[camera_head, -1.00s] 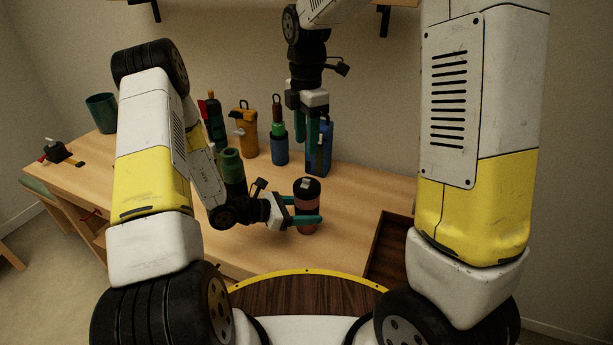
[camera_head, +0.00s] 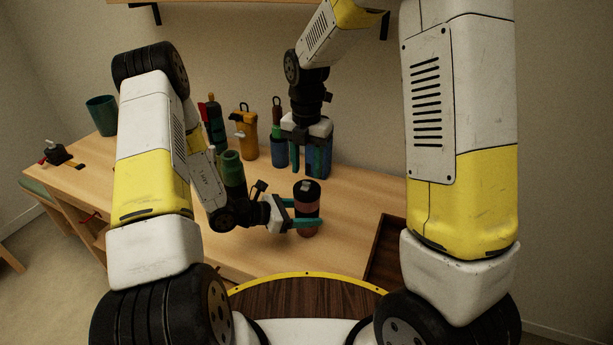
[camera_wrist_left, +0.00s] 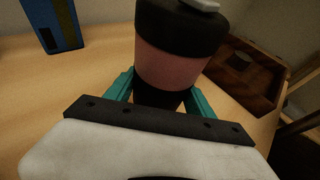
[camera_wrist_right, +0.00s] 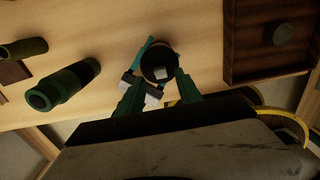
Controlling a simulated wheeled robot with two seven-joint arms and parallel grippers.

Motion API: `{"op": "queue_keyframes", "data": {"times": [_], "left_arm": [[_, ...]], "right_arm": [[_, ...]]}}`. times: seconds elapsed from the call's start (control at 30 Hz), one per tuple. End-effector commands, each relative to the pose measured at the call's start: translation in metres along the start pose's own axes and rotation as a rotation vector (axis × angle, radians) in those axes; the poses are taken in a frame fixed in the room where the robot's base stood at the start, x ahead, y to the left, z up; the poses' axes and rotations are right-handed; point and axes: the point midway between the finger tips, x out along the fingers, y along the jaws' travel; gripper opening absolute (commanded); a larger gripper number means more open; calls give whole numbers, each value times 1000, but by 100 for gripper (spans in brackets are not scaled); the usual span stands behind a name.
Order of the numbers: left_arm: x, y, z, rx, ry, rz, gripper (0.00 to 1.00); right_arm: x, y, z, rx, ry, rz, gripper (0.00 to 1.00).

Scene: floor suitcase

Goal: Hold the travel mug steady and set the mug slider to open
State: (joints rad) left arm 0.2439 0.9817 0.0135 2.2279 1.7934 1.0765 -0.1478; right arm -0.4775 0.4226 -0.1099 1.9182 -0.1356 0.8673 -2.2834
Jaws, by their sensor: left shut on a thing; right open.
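The travel mug (camera_head: 308,209), black with a pinkish band, is upright near the table's front. My left gripper (camera_head: 308,222) is shut on its side; the teal fingers also flank it in the left wrist view (camera_wrist_left: 165,90). I cannot tell whether its base touches the table. The pale mug slider (camera_head: 306,186) sits on the black lid; the right wrist view shows it from above (camera_wrist_right: 161,73). My right gripper (camera_head: 307,172) is open, pointing down above and behind the lid, apart from it. Its green fingers (camera_wrist_right: 158,88) straddle the lid in the right wrist view.
Several bottles stand behind the mug, including a yellow one (camera_head: 244,132) and a blue one (camera_head: 319,148). A green cylinder (camera_head: 231,170) stands left, beside my left arm. A brown wooden tray (camera_head: 385,250) lies right of the mug. Clear table lies between.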

Motion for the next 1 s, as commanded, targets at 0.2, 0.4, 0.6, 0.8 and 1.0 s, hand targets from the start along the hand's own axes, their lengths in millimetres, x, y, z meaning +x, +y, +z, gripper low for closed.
{"op": "queue_keyframes", "data": {"times": [0.2,0.4,0.6,0.8,1.0], "left_arm": [[0,0,0,0,-1,0,9],[0,0,0,0,-1,0,9],[0,0,0,0,-1,0,9],[0,0,0,0,-1,0,9],[0,0,0,0,-1,0,9]], "right_arm": [[29,0,0,0,1,-2,42],[36,0,0,0,-1,0,42],[36,0,0,1,-1,0,42],[35,0,0,1,-1,0,3],[35,0,0,1,-1,0,0]]}}
